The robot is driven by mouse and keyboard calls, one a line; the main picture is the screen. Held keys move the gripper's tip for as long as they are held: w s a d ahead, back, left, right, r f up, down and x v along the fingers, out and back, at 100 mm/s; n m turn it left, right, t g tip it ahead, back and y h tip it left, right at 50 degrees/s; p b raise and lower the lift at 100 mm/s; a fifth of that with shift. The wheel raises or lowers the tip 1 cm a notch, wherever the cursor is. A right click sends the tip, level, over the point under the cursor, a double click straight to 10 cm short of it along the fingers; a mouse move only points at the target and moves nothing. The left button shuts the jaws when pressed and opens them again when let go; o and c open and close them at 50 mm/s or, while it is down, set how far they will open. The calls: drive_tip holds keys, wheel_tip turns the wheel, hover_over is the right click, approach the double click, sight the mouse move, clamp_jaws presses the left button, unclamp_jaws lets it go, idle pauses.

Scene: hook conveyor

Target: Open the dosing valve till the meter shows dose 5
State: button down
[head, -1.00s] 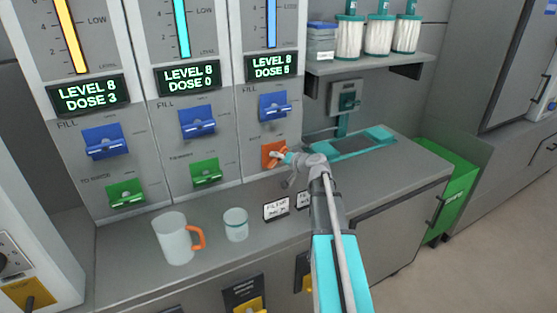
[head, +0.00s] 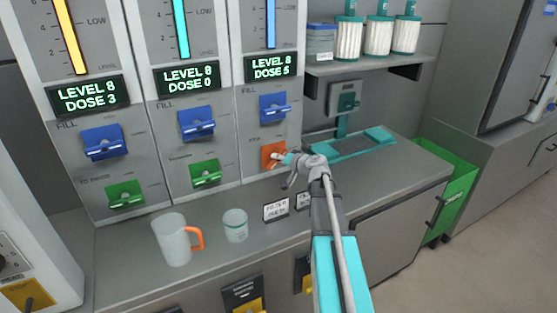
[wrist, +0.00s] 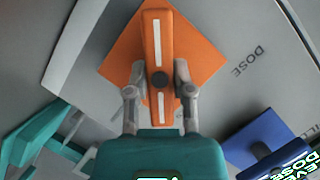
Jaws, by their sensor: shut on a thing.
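The orange dosing valve (head: 268,152) is on the front of the right-hand column, under a blue lever. In the wrist view its orange handle (wrist: 157,40) stands out from an orange square plate, with the word DOSE printed beside it. My gripper (head: 282,158) is at the valve; in the wrist view its two fingers (wrist: 158,95) are shut on the handle, one on each side. The meter (head: 270,67) above this column reads LEVEL 8, DOSE 5.
Meters on the other columns read DOSE 3 (head: 88,95) and DOSE 0 (head: 188,77). A jug with an orange handle (head: 173,240) and a small cup (head: 235,225) stand on the counter left of my arm. A shelf (head: 365,63) with containers is at upper right.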

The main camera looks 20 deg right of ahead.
drive_tip(key=m+b, duration=0.1)
drive_tip(key=m+y+b, duration=0.1)
drive_tip(key=m, duration=0.1)
drive_tip(key=shift+f+t+y+b, duration=0.25)
drive_tip(key=shift+t+y+b, duration=0.05)
drive_tip(key=shift+t, duration=0.1)
drive_tip(key=shift+r+m+t+y+b, duration=0.1)
drive_tip(key=shift+m+t+y+b, duration=0.4)
drive_tip(key=shift+m+b, duration=0.85)
drive_tip(key=shift+m+p, duration=0.35)
drive_tip(key=shift+m, duration=0.1)
drive_tip(key=shift+c, duration=2.4)
unclamp_jaws()
drive_tip(key=v, duration=1.2)
